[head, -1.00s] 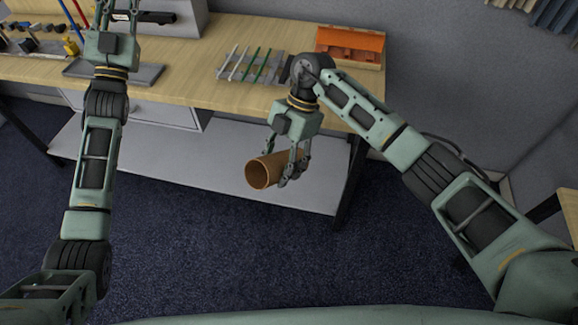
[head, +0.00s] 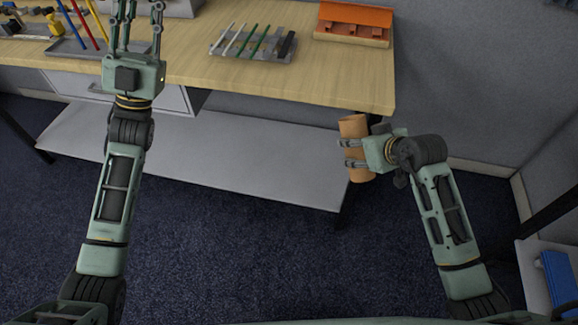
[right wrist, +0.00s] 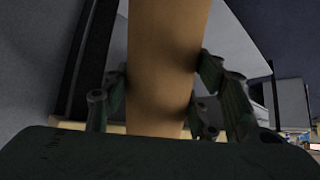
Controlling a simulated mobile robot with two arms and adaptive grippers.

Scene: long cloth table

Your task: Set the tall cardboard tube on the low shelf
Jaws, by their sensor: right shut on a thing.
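The brown cardboard tube (head: 354,128) stands nearly upright in my right gripper (head: 352,154), at the right end of the workbench. In the right wrist view, the tube (right wrist: 166,60) runs up between the fingers, which close on it from both sides. The low shelf (head: 220,160) is a grey board under the bench, and its upper face looks bare. The tube appears just beyond the shelf's right end; its height relative to the shelf is hard to tell. My left gripper (head: 138,15) is over the bench top with fingers spread and nothing between them.
The wooden bench top (head: 290,75) overhangs the shelf. On it are a tray with several rods (head: 253,42) and an orange-topped box (head: 353,20). A dark bench leg (head: 348,205) stands close to the tube. Dark blue carpet (head: 240,260) is clear in front.

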